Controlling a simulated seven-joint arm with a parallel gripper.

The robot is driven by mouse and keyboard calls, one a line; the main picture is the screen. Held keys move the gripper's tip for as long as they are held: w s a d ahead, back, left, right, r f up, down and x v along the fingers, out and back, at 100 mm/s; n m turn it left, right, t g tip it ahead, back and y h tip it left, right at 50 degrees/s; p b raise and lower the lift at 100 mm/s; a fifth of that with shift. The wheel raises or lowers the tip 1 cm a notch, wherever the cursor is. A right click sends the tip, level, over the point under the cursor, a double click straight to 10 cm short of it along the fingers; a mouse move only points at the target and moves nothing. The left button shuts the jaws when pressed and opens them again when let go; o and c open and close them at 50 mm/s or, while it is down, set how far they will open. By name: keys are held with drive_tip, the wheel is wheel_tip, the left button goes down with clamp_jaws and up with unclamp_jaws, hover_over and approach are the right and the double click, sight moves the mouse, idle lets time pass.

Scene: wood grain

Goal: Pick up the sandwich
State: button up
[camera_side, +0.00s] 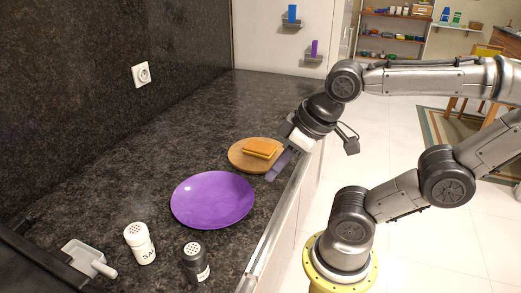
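The sandwich (260,148) is a small orange-brown stack lying on a round wooden board (238,160) on the dark counter. My gripper (275,166) is at the right edge of the board, to the right of the sandwich and a little nearer the counter's front edge. Its purple-grey fingers point down and to the left. From this side I cannot tell the gap between the fingers or whether they touch the board. The sandwich looks apart from the fingers and rests flat.
A purple plate (212,200) lies in front of the board. A white salt shaker (140,243) and a dark shaker (195,262) stand nearer the camera. A white scoop-like tray (88,258) is at lower left. The counter behind the board is clear. A wall socket (142,75) is at left.

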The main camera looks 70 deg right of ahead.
drive_tip(key=o, duration=1.4)
drive_tip(key=w+d+r+m, duration=0.1)
drive_tip(key=w+r+m, duration=0.35)
drive_tip(key=m, duration=0.95)
drive_tip(key=m+g, duration=0.6)
drive_tip(key=m, duration=1.7)
hover_over(260, 146)
wheel_tip(260, 146, down, 5)
wheel_tip(260, 146, down, 14)
drive_tip(key=shift+r, duration=0.15)
